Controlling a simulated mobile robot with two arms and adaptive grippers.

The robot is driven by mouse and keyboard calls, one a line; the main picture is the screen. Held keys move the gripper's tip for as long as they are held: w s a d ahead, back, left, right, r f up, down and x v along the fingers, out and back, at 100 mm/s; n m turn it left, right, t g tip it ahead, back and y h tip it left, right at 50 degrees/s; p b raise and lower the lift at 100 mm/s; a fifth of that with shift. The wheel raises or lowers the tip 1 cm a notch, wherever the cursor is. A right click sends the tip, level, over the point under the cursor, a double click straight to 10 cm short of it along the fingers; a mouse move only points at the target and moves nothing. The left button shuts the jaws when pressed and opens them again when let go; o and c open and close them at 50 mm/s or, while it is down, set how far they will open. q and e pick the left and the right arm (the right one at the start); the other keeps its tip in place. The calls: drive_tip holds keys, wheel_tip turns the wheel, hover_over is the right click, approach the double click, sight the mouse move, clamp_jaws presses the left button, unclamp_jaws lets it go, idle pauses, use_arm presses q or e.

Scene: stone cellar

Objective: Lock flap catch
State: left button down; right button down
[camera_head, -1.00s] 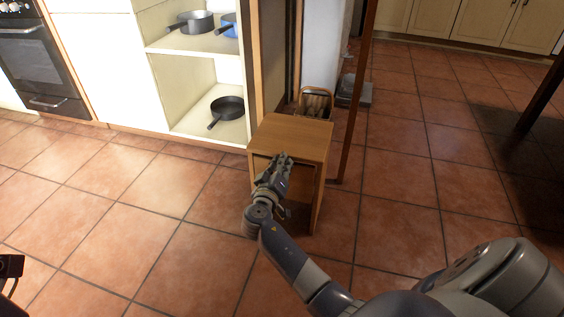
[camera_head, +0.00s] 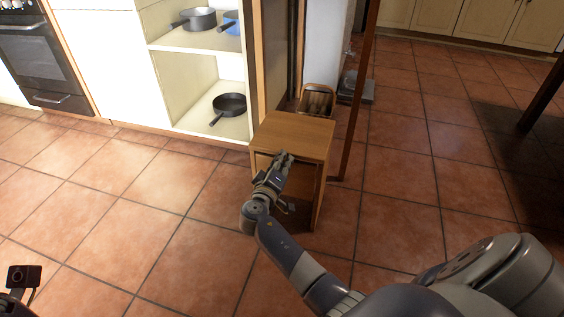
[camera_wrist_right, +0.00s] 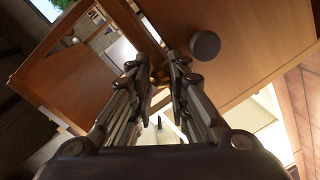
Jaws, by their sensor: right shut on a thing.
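A small wooden cabinet (camera_head: 300,135) stands on the floor at the middle of the head view. My right gripper (camera_head: 283,160) is at the upper part of its front. In the right wrist view my gripper's fingertips (camera_wrist_right: 168,62) are shut on a small brownish piece, seemingly the catch (camera_wrist_right: 159,76); the fingers hide much of it. A round grey knob (camera_wrist_right: 205,45) is on the wooden panel (camera_wrist_right: 240,40) just right of the fingers. How the catch is turned cannot be made out. Only a dark part of my left arm's end shows at the lower left of the head view; its fingers cannot be made out.
Open shelves with pans (camera_head: 229,105) stand behind and left of the cabinet. A thin dark post (camera_head: 358,110) rises close on its right. A wooden basket (camera_head: 316,99) is behind it. Tiled floor (camera_head: 130,220) is clear in front and to the left.

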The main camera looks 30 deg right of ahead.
drive_tip(key=c, duration=1.5)
unclamp_jaws()
drive_tip(key=v, duration=0.8)
